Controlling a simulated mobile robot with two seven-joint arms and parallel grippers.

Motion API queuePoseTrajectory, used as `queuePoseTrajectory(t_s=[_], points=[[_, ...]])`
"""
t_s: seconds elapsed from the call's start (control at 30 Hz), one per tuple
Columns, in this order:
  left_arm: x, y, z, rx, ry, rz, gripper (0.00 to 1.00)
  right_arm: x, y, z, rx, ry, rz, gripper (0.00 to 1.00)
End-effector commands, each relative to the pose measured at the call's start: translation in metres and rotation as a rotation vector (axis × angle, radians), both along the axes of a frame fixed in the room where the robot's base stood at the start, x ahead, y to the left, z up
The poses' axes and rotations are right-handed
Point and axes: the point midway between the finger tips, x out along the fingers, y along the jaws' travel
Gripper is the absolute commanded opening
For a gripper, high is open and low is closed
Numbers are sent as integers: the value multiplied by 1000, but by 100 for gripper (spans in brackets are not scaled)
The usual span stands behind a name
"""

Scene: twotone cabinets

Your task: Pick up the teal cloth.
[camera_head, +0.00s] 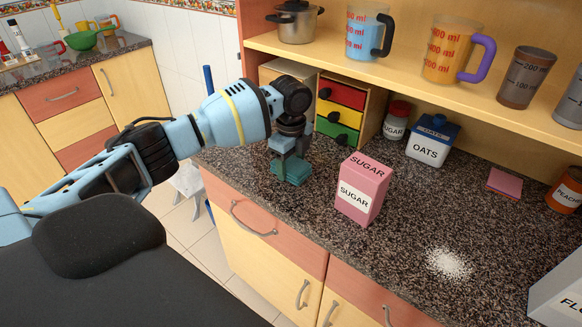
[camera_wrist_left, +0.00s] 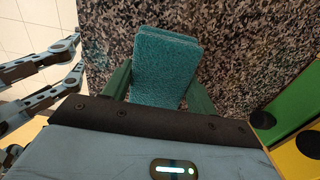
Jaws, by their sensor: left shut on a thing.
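The teal cloth (camera_wrist_left: 165,62) is a folded, textured block in the left wrist view, lying between the two green fingers of my left gripper (camera_wrist_left: 160,95). In the head view the cloth (camera_head: 291,172) shows at the tips of my left gripper (camera_head: 290,158), low at the dark speckled countertop near its left end. The left gripper points down and is shut on the cloth. I cannot tell whether the cloth is touching the counter. My right gripper does not show.
A pink sugar box (camera_head: 361,188) stands right of the gripper. A small drawer unit (camera_head: 340,112) with red, yellow and green fronts is close behind. An oats canister (camera_head: 432,140), sugar jar (camera_head: 396,121) and spilled white powder (camera_head: 449,263) are farther right. A shelf (camera_head: 420,80) overhangs the back.

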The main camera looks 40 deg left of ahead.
Motion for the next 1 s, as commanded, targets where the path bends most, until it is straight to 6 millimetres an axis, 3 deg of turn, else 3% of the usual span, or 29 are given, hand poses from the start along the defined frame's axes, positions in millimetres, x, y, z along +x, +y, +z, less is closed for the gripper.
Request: queuePoseTrajectory(t_s=[0.17, 0.7, 1.0], points=[[-1, 0, 25, 0, -2, 0, 35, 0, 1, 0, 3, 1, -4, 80], [-111, 2, 34, 3, -1, -2, 35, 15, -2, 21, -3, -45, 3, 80], [-151, 1, 37, 1, 0, 0, 35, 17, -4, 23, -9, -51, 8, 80]])
